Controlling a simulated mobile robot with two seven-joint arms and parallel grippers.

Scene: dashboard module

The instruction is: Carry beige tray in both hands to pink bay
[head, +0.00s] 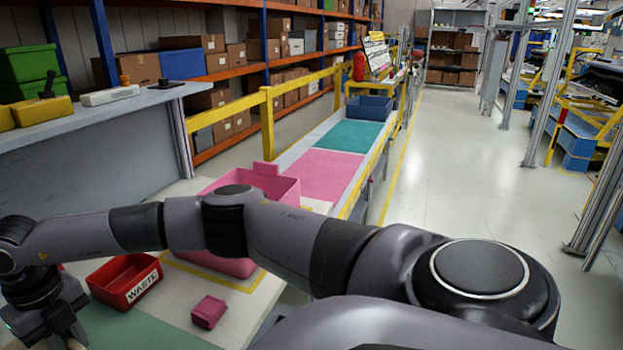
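The pink bay (320,172) is a flat pink area on the long bench, beyond a pink bin (278,188). I cannot make out a beige tray in this view; my arm covers much of the near bench. The arm reaching across from the lower right appears to be my right one. Its gripper (68,336) is at the lower left, pointing down beside a red bin, partly cut off by the picture edge. Whether it is open or shut does not show. My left gripper is not in view.
A teal area (348,135) and a blue bin (370,107) lie beyond the pink bay. Yellow rails (267,122) run along its left. The floor (460,160) at right is clear.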

